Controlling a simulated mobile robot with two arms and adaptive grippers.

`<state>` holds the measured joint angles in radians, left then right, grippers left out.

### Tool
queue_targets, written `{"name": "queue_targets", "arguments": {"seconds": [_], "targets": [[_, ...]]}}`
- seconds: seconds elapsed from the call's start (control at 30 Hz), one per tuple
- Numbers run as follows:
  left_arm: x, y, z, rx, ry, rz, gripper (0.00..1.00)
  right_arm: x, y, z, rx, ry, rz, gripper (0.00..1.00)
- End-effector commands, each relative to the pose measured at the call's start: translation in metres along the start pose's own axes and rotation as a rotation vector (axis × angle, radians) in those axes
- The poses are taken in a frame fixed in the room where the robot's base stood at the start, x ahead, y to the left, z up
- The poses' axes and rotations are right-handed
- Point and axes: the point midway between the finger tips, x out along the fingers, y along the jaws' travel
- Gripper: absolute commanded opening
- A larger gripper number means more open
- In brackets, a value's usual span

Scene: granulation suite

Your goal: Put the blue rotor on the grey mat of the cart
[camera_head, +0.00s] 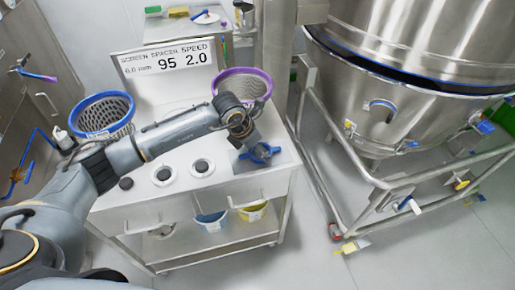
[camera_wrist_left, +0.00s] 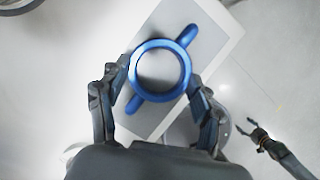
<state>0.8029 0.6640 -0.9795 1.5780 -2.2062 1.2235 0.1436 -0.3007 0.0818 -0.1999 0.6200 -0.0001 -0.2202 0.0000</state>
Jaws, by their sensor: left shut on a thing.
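The blue rotor (camera_head: 262,153), a ring with two opposed vanes, is at the right end of the steel cart (camera_head: 225,185). My left gripper (camera_head: 252,147) is shut on it. In the left wrist view the fingers of my left gripper (camera_wrist_left: 155,88) grip both sides of the rotor's ring (camera_wrist_left: 184,72). The grey mat (camera_head: 243,168) lies under the rotor; it also shows in the left wrist view (camera_wrist_left: 222,42). I cannot tell whether rotor and mat touch. A dark gripper, apparently my right one (camera_wrist_left: 255,135), hangs apart at right; its jaw opening is unclear.
A blue-rimmed basket (camera_head: 103,113) and a purple-rimmed basket (camera_head: 243,82) stand on the cart's back. Two white discs with dark centres (camera_head: 163,175) lie left of the mat. A sign (camera_head: 165,63) stands behind. A large steel vessel (camera_head: 400,95) on a frame is right.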

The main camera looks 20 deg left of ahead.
Motion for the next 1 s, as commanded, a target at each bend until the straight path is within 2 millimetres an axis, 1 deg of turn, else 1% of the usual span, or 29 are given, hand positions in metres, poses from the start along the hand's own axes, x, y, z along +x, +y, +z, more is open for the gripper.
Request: {"name": "queue_targets", "arguments": {"seconds": [0.23,0.27,0.3,0.37,0.4,0.77,0.87,0.97,1.0], "targets": [[-0.001,0.000,0.001,0.000,-0.002,0.001,0.22,0.002,0.000,0.000,0.001,0.000,0.000,0.66],[-0.001,0.000,0.001,0.000,-0.002,0.001,0.68,0.002,0.000,0.000,0.001,0.000,0.000,0.66],[-0.001,0.000,0.001,0.000,-0.002,0.001,0.76,0.002,0.000,0.000,0.001,0.000,0.000,0.66],[-0.001,0.000,0.001,0.000,-0.002,0.001,0.88,0.002,0.000,0.000,0.001,0.001,0.000,0.66],[-0.001,0.000,0.001,0.000,-0.002,0.001,0.92,0.002,0.000,0.000,0.001,0.001,0.000,0.66],[-0.002,0.000,-0.001,0.000,0.001,0.000,0.92,0.002,-0.002,-0.002,0.001,0.003,-0.003,0.66],[-0.011,0.001,0.000,0.001,-0.001,0.001,0.92,0.002,-0.002,-0.002,0.001,0.002,-0.002,0.66],[-0.028,0.001,0.000,0.001,-0.002,0.002,0.92,0.002,-0.002,-0.001,0.001,0.002,-0.002,0.66],[-0.036,0.001,0.001,0.002,-0.003,0.003,0.92,0.002,-0.002,-0.001,0.001,0.002,-0.002,0.66]]}}
